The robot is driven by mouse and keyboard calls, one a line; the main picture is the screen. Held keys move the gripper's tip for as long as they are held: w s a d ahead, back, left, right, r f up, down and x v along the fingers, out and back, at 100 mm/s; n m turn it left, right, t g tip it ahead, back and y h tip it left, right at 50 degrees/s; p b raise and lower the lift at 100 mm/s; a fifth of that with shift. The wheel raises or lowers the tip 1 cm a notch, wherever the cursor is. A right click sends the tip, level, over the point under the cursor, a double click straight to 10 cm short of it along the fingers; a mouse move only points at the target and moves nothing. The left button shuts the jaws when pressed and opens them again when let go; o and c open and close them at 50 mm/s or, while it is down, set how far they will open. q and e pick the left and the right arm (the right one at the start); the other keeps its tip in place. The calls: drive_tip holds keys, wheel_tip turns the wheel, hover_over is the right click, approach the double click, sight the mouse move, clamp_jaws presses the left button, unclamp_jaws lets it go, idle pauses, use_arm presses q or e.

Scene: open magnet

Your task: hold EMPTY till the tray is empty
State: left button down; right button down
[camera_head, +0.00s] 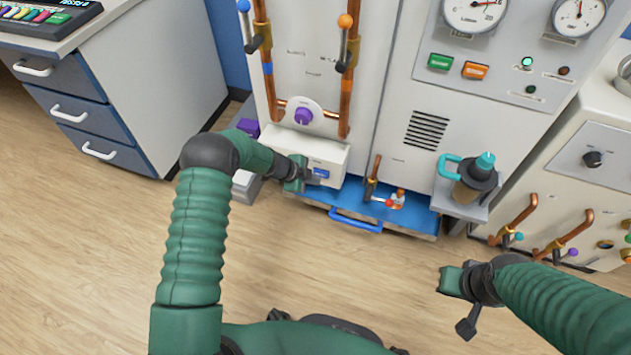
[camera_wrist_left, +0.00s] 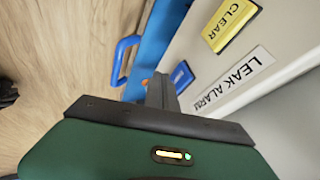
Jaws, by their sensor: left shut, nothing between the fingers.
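A white box (camera_head: 318,152) at the foot of the white cabinet carries a blue button (camera_head: 321,173). In the left wrist view the blue button (camera_wrist_left: 182,76) sits below a yellow CLEAR button (camera_wrist_left: 231,25) and beside a LEAK ALARM label; its own lettering is too small to read. My left gripper (camera_head: 305,175) is shut and empty at the box's front. In the wrist view its fingertips (camera_wrist_left: 160,84) overlap the blue button's edge; I cannot tell whether they touch it. The blue tray (camera_head: 345,197) lies under the box; its contents are unclear. My right gripper (camera_head: 450,281) hangs over the floor.
A blue handle (camera_head: 356,222) sticks out from the tray's front. A red-tipped valve (camera_head: 388,203) and copper pipe stand over the tray. A jug with a teal handle (camera_head: 472,178) stands to the right on a grey shelf. The wooden floor in front is clear.

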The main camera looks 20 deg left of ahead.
use_arm(q)
drive_tip(key=shift+w, duration=0.85)
use_arm(e)
drive_tip(key=shift+f, duration=0.45)
